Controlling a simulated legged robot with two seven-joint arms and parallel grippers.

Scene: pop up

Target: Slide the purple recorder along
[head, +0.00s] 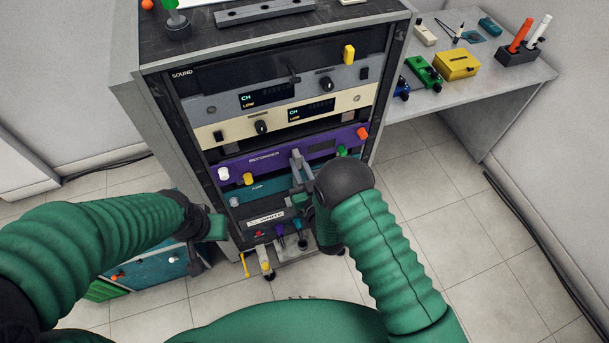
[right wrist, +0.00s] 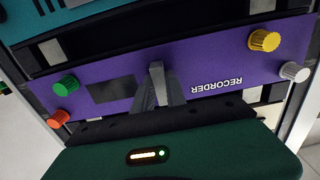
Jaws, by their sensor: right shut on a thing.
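The purple recorder (head: 256,160) is a wide rack unit labelled RECORDER, set in the rack below a cream unit and above a teal one. Its front has white, yellow, orange and green knobs and a dark display. In the right wrist view the recorder (right wrist: 205,75) appears upside down. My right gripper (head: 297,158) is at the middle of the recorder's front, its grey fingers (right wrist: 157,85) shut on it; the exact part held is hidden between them. My left gripper (head: 217,228) is low at the rack's left side, away from the recorder, its fingers unclear.
The rack (head: 145,100) also holds grey and cream (head: 235,125) units above and a teal unit (head: 262,190) below. A side table (head: 510,90) at right bears a yellow box (head: 457,65) and small items. A teal cabinet (head: 150,262) stands lower left.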

